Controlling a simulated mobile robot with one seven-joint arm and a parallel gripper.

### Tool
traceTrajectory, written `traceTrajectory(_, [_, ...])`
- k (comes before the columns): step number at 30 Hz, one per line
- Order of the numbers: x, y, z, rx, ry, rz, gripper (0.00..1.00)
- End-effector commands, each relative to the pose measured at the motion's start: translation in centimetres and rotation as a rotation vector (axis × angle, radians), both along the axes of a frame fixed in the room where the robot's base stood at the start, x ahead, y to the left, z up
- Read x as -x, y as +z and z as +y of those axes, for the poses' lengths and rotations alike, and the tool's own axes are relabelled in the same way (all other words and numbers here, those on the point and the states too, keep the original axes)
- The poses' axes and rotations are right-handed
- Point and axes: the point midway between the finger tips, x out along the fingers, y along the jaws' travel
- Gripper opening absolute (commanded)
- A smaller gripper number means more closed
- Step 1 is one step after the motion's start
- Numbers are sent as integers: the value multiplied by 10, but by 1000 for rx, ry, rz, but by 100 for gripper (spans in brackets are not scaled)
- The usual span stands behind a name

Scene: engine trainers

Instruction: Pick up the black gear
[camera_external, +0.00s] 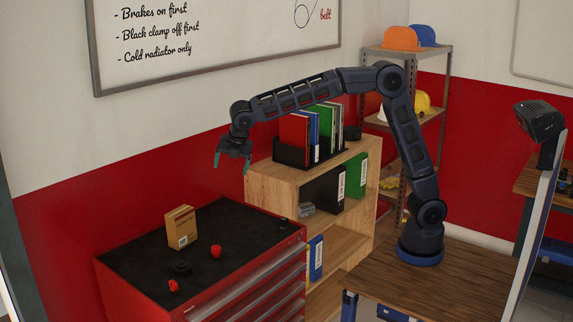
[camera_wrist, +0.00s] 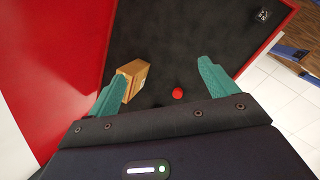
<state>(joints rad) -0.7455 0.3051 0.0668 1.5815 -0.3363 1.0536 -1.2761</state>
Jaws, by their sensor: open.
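A dark, round, low thing that looks like the black gear (camera_external: 182,268) lies on the black top of the red tool cabinet, between two small red parts. I cannot make it out in the wrist view. A second small black thing (camera_external: 283,223) sits near the cabinet's right corner; a dark piece with pale marks (camera_wrist: 262,14) at the wrist view's top right seems to be the same. My gripper (camera_external: 232,165) is open and empty, high above the cabinet. Its green fingers are spread wide in the wrist view (camera_wrist: 158,82).
A cardboard box (camera_external: 181,227) stands on the cabinet top (camera_external: 232,222), and shows beside the left finger in the wrist view (camera_wrist: 133,78). Red parts (camera_external: 216,251) (camera_external: 173,286) lie near the gear. A wooden shelf (camera_external: 270,172) with binders stands right of the cabinet.

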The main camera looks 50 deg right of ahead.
Motion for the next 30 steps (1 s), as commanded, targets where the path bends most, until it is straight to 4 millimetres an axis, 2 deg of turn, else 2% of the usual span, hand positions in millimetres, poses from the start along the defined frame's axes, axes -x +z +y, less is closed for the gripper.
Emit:
traceTrajectory(1, [1, -11, 26, 24, 65, 2, 85])
traceTrajectory(7, [12, -49, 116, 113, 313, -2, 85])
traceTrajectory(12, [33, -87, 191, 190, 522, -6, 85])
traceTrajectory(15, [48, -109, 230, 231, 634, -12, 85])
traceTrajectory(18, [62, -128, 260, 265, 726, -16, 85])
traceTrajectory(21, [73, -141, 280, 290, 789, -20, 85])
traceTrajectory(24, [79, -148, 292, 302, 824, -22, 85])
traceTrajectory(30, [77, -161, 294, 310, 836, -21, 85])
